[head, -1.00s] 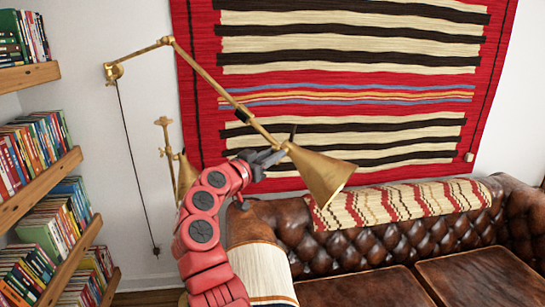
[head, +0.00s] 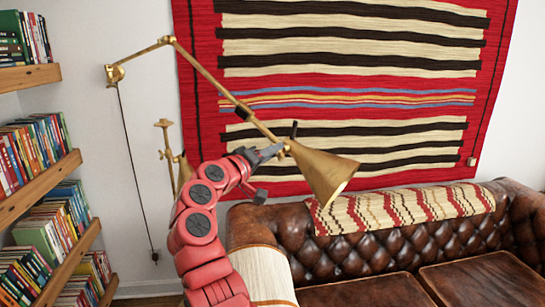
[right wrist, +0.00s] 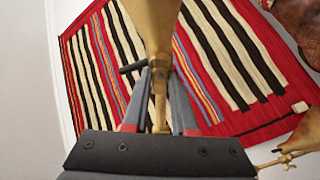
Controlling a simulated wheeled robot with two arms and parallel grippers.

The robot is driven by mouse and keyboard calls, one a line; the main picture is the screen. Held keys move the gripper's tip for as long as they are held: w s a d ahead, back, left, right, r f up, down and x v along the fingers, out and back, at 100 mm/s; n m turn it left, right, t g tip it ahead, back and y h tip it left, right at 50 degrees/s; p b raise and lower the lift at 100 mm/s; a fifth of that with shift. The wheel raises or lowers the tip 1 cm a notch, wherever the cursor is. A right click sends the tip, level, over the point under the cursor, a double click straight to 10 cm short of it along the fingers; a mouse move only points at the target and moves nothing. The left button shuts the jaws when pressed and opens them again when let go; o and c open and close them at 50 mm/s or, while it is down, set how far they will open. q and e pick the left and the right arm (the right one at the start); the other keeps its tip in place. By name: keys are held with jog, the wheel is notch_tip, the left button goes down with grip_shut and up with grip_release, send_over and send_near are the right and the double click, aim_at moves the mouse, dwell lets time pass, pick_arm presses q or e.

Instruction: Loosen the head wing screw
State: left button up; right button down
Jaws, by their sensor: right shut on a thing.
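The brass wall lamp has a cone-shaped head (head: 322,172) hanging at the end of its slanting arm (head: 215,82). My right gripper (head: 272,151) is at the joint where the head meets the arm. In the right wrist view its two fingers (right wrist: 160,88) are closed around a narrow brass part at that joint, below the brass head (right wrist: 154,22). The wing screw itself is mostly hidden by the fingers, and I cannot make out its wings. A short dark lever (head: 294,129) stands up at the joint. My left gripper is not in view.
The striped wall rug (head: 350,60) hangs behind the lamp. A brown leather sofa (head: 385,248) stands below and to the right. Bookshelves (head: 40,190) line the left. A second brass lamp (head: 167,150) is partly hidden behind my right arm.

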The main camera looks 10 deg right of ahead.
jog(key=shift+f+n+b, duration=0.2)
jog(key=shift+n+b, duration=1)
jog(key=shift+n, duration=2.4)
jog(key=c, duration=0.7)
grip_release()
jog(key=shift+a, duration=0.1)
jog(key=b+v, duration=0.4)
jog(key=v, duration=1.3)
jog(key=shift+b, duration=0.3)
